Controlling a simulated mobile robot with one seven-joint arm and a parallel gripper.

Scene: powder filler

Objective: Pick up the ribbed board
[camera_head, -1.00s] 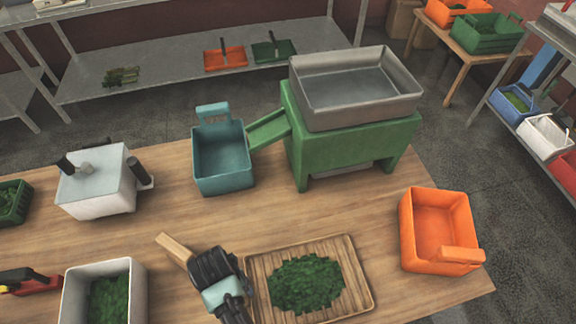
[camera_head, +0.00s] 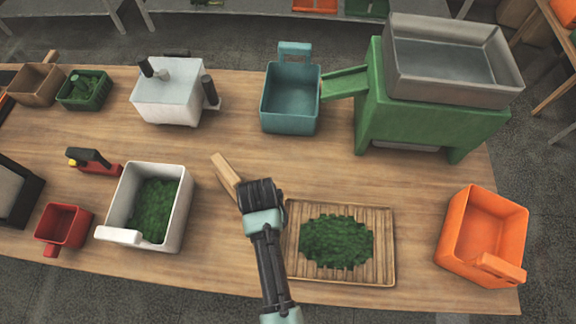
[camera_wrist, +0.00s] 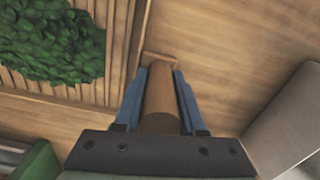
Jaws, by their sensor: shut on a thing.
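The ribbed board (camera_head: 390,270) is a slatted wooden board with a raised rim, lying on the table with a patch of green leaves on it. In the wrist view the ribbed board (camera_wrist: 118,60) is at the upper left, partly cut off. My gripper (camera_head: 248,192) is just left of the board in the head view. It is shut on the round handle of a wooden tool (camera_wrist: 160,98), whose crosspiece shows beyond the fingers. The tool's pale wooden bar (camera_head: 224,174) sticks out past my gripper in the head view. The gripper hides the handle there.
A white bin (camera_head: 180,215) of leaves stands left of my gripper, and an orange bin (camera_head: 485,230) right of the board. A teal bin (camera_head: 291,105) and green machine (camera_head: 400,125) stand behind.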

